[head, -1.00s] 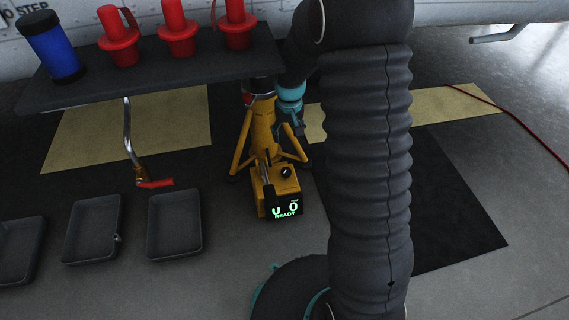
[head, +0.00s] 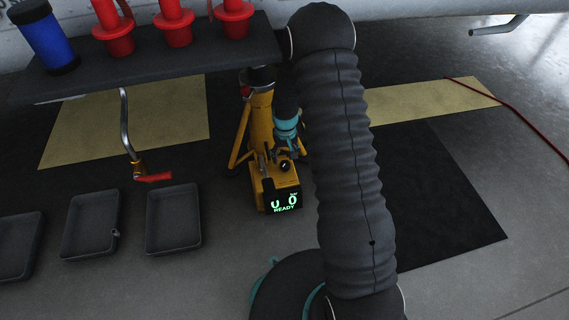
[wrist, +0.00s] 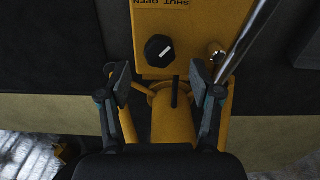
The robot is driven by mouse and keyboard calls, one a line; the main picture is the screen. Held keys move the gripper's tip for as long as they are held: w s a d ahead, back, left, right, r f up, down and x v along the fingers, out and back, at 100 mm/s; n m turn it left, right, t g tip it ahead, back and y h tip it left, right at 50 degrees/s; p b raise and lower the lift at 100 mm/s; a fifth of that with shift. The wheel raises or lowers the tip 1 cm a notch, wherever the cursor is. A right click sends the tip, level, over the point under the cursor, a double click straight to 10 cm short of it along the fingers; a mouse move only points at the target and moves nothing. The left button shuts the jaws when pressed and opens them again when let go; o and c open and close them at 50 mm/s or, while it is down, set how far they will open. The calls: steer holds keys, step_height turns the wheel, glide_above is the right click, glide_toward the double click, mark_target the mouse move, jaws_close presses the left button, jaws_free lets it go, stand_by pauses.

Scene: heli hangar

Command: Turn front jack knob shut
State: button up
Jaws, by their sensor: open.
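The yellow jack (head: 261,122) stands on splayed legs under the aircraft. Its front box (head: 266,187) carries a green display with "READY". The black jack knob (wrist: 159,50) has a white mark slanting up to the right in the wrist view. A label with SHUT and OPEN (wrist: 161,4) appears upside down beyond it. My gripper (wrist: 160,82) is open and empty. Its two fingers point toward the knob from either side, with the tips short of it and apart from it. In the head view my gripper (head: 286,152) is just above the knob (head: 286,165), its fingers hard to make out.
A shiny metal rod (wrist: 246,40) runs close by my right finger. A dark shelf (head: 150,70) with red plugs and a blue cylinder is at upper left. A red-gripped crank (head: 153,178) and grey trays (head: 173,245) are left of the jack.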

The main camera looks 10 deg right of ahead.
mark_target(285, 164)
steer(key=shift+f, duration=2.15)
steer(key=c, duration=1.1)
steer(key=shift+c, duration=0.2)
steer(key=shift+m+b, duration=0.4)
steer(key=shift+m, duration=0.1)
steer(key=o, duration=1.1)
steer(key=shift+o, duration=0.2)
